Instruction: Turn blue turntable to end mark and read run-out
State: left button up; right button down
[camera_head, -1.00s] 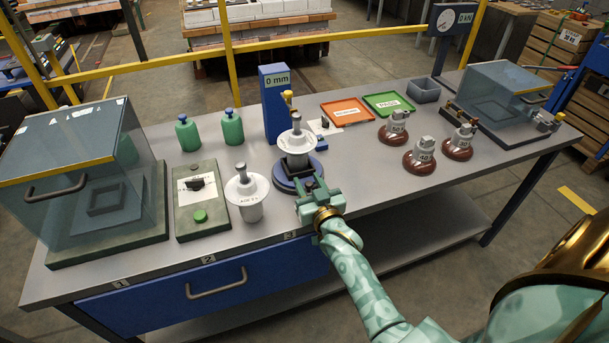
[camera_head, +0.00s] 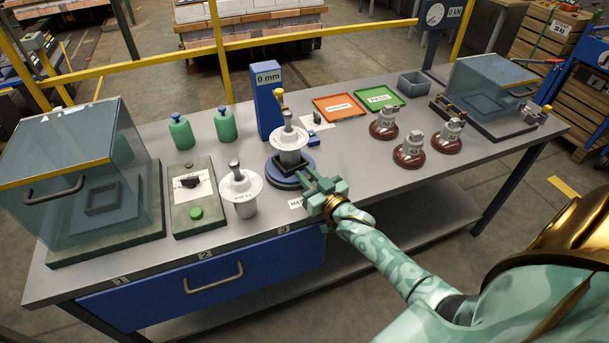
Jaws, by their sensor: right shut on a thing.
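The blue turntable (camera_head: 279,180) stands near the middle of the bench. A white insulator with a grey top pin (camera_head: 288,138) stands upright on it, in a dark square seat. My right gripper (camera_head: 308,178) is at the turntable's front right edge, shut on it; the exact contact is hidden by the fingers. A blue gauge post (camera_head: 268,108) behind carries a display (camera_head: 268,77) reading "0 mm". A white label (camera_head: 297,203), partly covered by my gripper, lies in front of the turntable. My left gripper is out of view.
Left of the turntable are another white insulator (camera_head: 241,190), a tester box with a green button (camera_head: 196,213), green bottles (camera_head: 225,125) and a glass-covered box (camera_head: 75,190). To the right are brown insulators (camera_head: 408,152), an orange tray (camera_head: 339,107) and a green tray (camera_head: 380,97).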

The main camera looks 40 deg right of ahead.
jog(key=shift+d+n+y, duration=0.2)
jog(key=shift+n+y, duration=0.1)
jog(key=shift+y, duration=0.2)
jog(key=c, duration=1.4)
grip_release()
jog(key=shift+o, duration=0.2)
jog(key=s+p, duration=0.3)
jog(key=s, duration=1.3)
jog(key=shift+s+d, duration=0.15)
jog(key=shift+d, duration=0.1)
